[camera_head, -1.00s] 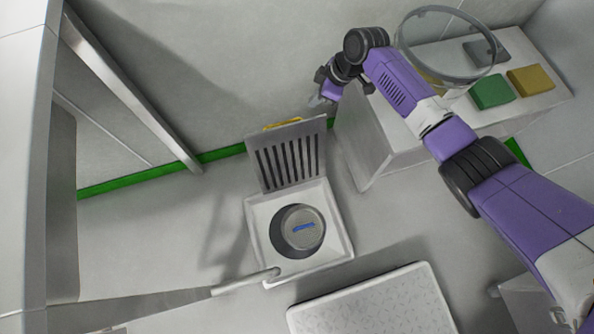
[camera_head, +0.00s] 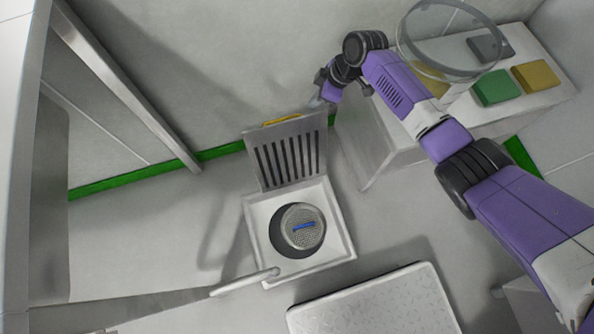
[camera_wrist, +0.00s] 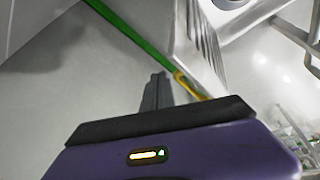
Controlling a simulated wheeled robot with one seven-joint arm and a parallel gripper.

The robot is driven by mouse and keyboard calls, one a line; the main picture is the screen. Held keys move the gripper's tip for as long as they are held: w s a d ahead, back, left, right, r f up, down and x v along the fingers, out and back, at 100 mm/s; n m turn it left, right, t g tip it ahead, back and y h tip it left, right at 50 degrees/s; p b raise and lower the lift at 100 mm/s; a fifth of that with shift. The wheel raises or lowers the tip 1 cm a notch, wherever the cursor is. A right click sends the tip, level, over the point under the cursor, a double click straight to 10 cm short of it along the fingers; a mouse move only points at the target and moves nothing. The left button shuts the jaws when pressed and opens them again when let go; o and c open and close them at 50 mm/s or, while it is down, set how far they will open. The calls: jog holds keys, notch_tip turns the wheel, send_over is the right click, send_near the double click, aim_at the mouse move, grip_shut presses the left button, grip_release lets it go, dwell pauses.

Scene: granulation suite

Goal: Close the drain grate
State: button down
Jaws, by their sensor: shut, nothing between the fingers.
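The drain grate (camera_head: 287,156) is a grey slotted plate standing raised at the back edge of the square white drain frame (camera_head: 347,243), with a yellow strip (camera_head: 281,120) along its top edge. Inside the frame sits a round perforated strainer (camera_head: 304,228) with a blue handle. My gripper (camera_head: 318,102) is up and to the right of the grate's top edge, apart from it in the head view. In the wrist view the shut, empty fingers (camera_wrist: 157,82) point toward the grate (camera_wrist: 200,45), with its yellow strip (camera_wrist: 188,86) just right of them. Contact cannot be told.
A white bench (camera_head: 385,135) with a glass-like ring (camera_head: 440,72) and green, yellow and grey pads stands at right. A speckled white platform (camera_head: 375,305) lies in front. A metal bar (camera_head: 245,283) reaches in from the left to the frame. Floor left of the drain is clear.

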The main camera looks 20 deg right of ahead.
notch_tip(320, 180, down, 4)
jog(key=shift+r+b, duration=0.25)
jog(key=shift+b, duration=0.9)
jog(key=shift+s+r, duration=0.1)
jog(key=shift+s, duration=0.05)
jog(key=shift+s+p, duration=6.35)
jog(key=shift+p, duration=0.6)
notch_tip(320, 180, up, 10)
jog(key=p, duration=0.9)
jog(key=shift+r, duration=0.25)
